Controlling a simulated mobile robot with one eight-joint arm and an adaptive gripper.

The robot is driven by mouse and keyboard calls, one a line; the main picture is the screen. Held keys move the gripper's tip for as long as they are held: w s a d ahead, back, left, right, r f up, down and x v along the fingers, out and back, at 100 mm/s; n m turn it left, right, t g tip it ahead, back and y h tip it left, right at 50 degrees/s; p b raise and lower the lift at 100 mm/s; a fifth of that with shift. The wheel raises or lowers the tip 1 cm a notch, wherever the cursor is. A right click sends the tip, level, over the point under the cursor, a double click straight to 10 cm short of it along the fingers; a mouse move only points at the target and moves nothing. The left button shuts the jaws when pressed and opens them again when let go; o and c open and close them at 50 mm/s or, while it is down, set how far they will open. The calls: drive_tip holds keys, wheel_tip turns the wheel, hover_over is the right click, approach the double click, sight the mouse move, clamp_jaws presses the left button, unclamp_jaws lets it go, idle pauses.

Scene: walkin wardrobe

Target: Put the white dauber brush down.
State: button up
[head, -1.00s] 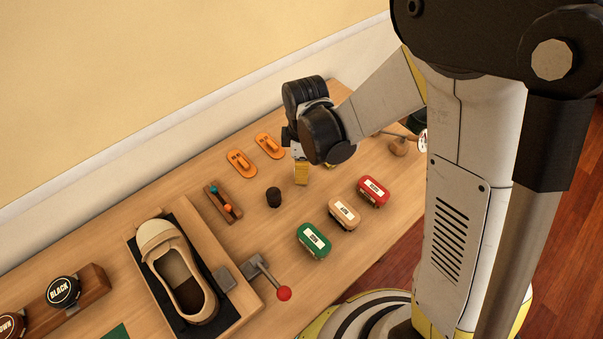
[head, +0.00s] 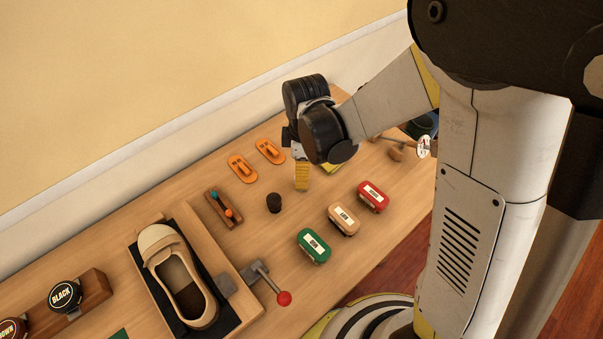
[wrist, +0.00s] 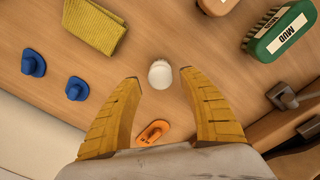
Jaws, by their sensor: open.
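In the wrist view a small white round thing (wrist: 160,74), which looks like the white dauber brush seen from above, stands on the wooden table between the fingertips. My gripper (wrist: 160,76) is open, with a gap on both sides of it, so the fingers do not touch it. In the head view my gripper (head: 302,186) points down low over the table, and its fingers and wrist hide the white dauber brush. I cannot tell the exact height of the fingertips.
A dark cylinder (head: 273,203) stands left of the fingers. A peg rack (head: 224,208), orange pieces (head: 242,168) and blue pieces (wrist: 77,90) lie around. Green (head: 313,246), tan (head: 343,219) and red (head: 373,196) brushes line the front. A yellow cloth (wrist: 95,20) lies beyond.

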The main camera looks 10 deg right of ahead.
wheel_tip(320, 180, up, 10)
drive_tip(key=p, duration=0.3)
drive_tip(key=s+d+r+m+t, duration=0.6)
drive_tip(key=s+d+r+m, duration=0.4)
drive_tip(key=m, duration=0.6)
drive_tip(key=shift+s+d+r+t, duration=0.4)
drive_tip(key=shift+d+r, duration=0.8)
drive_tip(key=shift+d, duration=0.5)
